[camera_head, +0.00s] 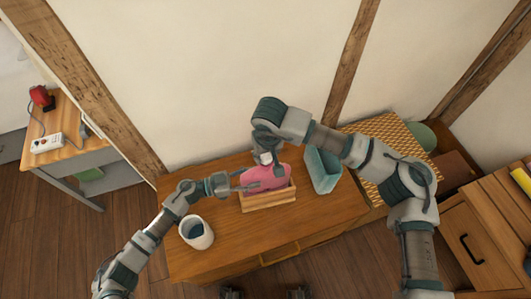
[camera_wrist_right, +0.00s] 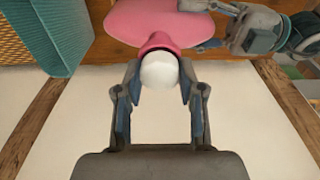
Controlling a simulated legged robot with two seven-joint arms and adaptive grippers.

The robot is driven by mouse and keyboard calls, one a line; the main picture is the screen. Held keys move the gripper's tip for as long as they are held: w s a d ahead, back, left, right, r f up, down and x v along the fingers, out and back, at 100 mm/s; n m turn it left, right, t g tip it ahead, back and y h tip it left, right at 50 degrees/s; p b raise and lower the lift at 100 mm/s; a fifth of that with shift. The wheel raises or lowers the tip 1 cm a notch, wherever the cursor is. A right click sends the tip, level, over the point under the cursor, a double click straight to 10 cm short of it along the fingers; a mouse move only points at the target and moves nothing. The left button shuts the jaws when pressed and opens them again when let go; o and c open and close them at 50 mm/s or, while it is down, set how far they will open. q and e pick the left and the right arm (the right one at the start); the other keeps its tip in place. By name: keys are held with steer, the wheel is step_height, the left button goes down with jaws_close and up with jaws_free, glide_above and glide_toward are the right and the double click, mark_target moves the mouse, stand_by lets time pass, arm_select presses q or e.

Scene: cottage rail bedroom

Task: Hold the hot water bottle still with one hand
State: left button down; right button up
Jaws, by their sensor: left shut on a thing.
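The pink hot water bottle (camera_head: 265,178) sits in a small wooden crate (camera_head: 268,200) on the table, its white stopper pointing toward the wall. My left gripper (camera_head: 237,184) is shut on the left side of the bottle's body. In the right wrist view the bottle's pink body (camera_wrist_right: 160,22) and white stopper (camera_wrist_right: 159,71) show. My right gripper (camera_wrist_right: 160,75) has its fingers on either side of the stopper and neck; I cannot tell whether they touch it. In the head view my right gripper (camera_head: 264,156) is above the bottle's neck end. The crate hides the bottle's lower part.
A white mug-like container (camera_head: 197,233) stands left of the crate. A teal bin (camera_head: 322,170) stands close on the right, beside a woven-patterned surface (camera_head: 393,135). The wall is just behind the table. The table's (camera_head: 225,260) front is clear.

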jaws_close()
steer(key=m, duration=0.3)
steer(key=shift+a, duration=0.1)
steer(key=m+h, duration=0.1)
steer(key=m, duration=0.4)
steer(key=shift+f, duration=0.1)
steer(key=m, duration=0.6)
steer(key=shift+g+h, duration=0.3)
steer(key=m, duration=0.5)
steer(key=shift+g, duration=0.4)
steer(key=m, duration=0.6)
steer(key=shift+f+g, duration=0.1)
steer(key=shift+g, duration=0.2)
steer(key=m, duration=0.6)
steer(key=shift+f+g, duration=0.1)
steer(key=shift+g, duration=0.2)
steer(key=m, duration=0.5)
steer(key=shift+w+y, duration=0.1)
steer(key=shift+y, duration=0.3)
steer(key=m, duration=0.4)
steer(key=shift+f+y, duration=0.1)
steer(key=shift+y, duration=0.2)
